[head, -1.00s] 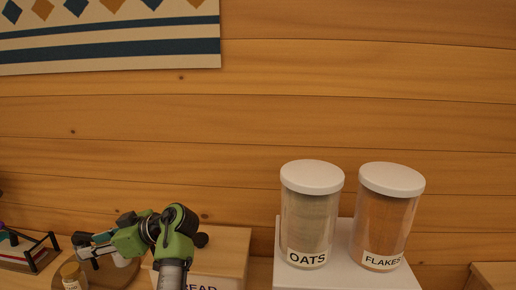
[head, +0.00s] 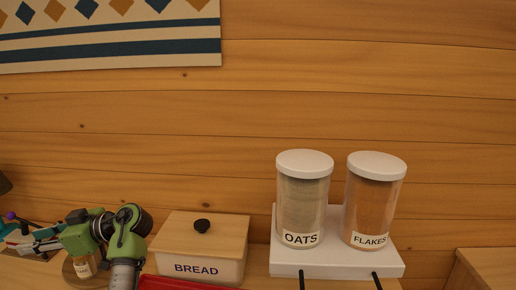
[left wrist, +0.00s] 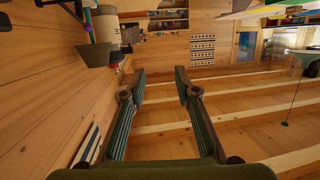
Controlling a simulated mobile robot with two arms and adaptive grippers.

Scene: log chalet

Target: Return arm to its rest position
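My left arm, green and black, comes in at the lower left of the head view. Its gripper (head: 32,243) points left over the counter, above a small jar with a yellowish lid and a pale label (head: 84,267). In the left wrist view the two fingers of this gripper (left wrist: 162,82) stand well apart with nothing between them, so it is open and empty. My right arm and gripper are not in view.
A bread box (head: 200,245) with a black knob stands right of my left arm. A red thing (head: 185,284) lies in front. OATS (head: 303,200) and FLAKES (head: 374,200) canisters stand on a white stand (head: 335,270). A wooden block (head: 487,268) is at far right.

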